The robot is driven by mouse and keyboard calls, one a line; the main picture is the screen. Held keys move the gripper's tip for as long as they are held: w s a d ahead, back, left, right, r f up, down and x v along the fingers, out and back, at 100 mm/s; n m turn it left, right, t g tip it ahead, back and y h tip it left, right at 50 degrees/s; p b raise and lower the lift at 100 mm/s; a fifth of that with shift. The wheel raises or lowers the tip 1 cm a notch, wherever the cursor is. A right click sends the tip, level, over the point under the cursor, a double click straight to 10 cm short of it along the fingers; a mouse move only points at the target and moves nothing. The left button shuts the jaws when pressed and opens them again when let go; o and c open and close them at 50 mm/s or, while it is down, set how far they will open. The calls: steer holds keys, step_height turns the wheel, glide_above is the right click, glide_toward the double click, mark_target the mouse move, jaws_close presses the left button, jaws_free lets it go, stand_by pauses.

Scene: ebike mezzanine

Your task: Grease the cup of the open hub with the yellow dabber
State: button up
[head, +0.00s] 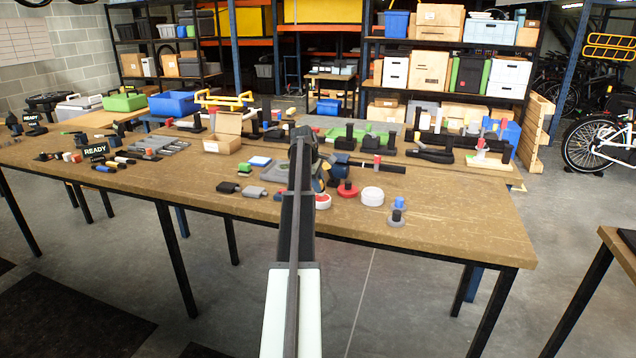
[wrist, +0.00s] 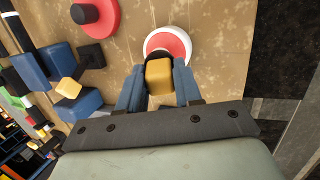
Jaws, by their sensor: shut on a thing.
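My gripper (wrist: 158,72) is shut on a yellow block with a dark end, which I take for the yellow dabber (wrist: 159,78). The dabber sits between the two blue fingers. Its dark end overlaps the near edge of a round red piece with a white rim (wrist: 168,44); I cannot tell if they touch. In the head view my arm hides most of the gripper and the dabber. I cannot tell for sure which round piece is the open hub.
A red disc with a black knob (head: 347,189), a white round tin (head: 372,196) and a grey disc with a black post (head: 397,216) stand to the right on the wooden table (head: 450,225). Small blocks and an open carton (head: 222,143) lie left. The table's front right is clear.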

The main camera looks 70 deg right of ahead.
steer(key=shift+f, duration=0.65)
stand_by(2.0)
steer(key=shift+r, duration=0.15)
steer(key=shift+r, duration=3.4)
